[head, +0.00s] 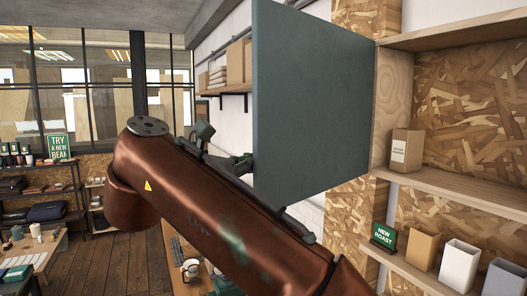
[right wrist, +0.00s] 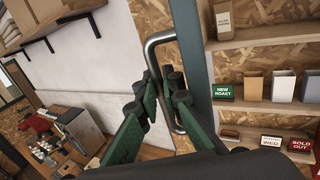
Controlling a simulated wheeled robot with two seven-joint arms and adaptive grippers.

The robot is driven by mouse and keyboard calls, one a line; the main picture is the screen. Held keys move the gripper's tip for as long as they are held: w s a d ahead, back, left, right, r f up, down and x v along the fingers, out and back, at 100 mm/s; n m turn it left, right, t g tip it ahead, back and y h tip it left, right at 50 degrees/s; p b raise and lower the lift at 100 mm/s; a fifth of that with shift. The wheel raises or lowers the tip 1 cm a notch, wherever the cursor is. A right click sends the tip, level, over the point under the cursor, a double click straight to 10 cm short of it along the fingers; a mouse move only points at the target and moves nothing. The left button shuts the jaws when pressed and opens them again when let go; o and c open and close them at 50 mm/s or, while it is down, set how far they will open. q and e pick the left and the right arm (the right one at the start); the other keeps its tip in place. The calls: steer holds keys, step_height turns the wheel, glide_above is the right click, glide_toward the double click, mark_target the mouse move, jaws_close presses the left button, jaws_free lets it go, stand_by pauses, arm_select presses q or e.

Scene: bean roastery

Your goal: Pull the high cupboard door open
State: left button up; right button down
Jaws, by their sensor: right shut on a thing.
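The cupboard door (head: 312,105) is a flat grey-green panel. It stands swung out from the open wooden cupboard (head: 470,110), whose chipboard back is exposed. In the right wrist view the door (right wrist: 193,50) shows nearly edge-on, with a metal bar handle (right wrist: 148,48) on its face. My right gripper (right wrist: 170,88) has its green fingers shut on the handle. In the head view my right gripper (head: 240,163) is at the door's left edge, partly hidden by the door and my copper arm. My left gripper is not in view.
A small box (head: 405,150) stands on the cupboard floor. A lower shelf (head: 400,262) holds a green sign (head: 384,237) and several bags. A wall shelf (head: 222,96) with boxes is behind the door. Tables and shelving stand at left, with open wooden floor between.

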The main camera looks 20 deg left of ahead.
steer(key=shift+w+a+r+m+h+p, duration=0.15)
steer(key=shift+w+a+h+p, duration=0.1)
steer(key=shift+w+a+p, duration=0.4)
steer(key=shift+w+a+r+m+h+p, duration=0.15)
steer(key=shift+w+a+h+p, duration=0.15)
steer(key=shift+a, duration=0.5)
steer(key=shift+w+a+f, duration=0.1)
steer(key=shift+a, duration=0.05)
steer(key=c, duration=2.3)
jaws_free()
steer(key=shift+a, duration=0.1)
steer(key=shift+c, duration=0.2)
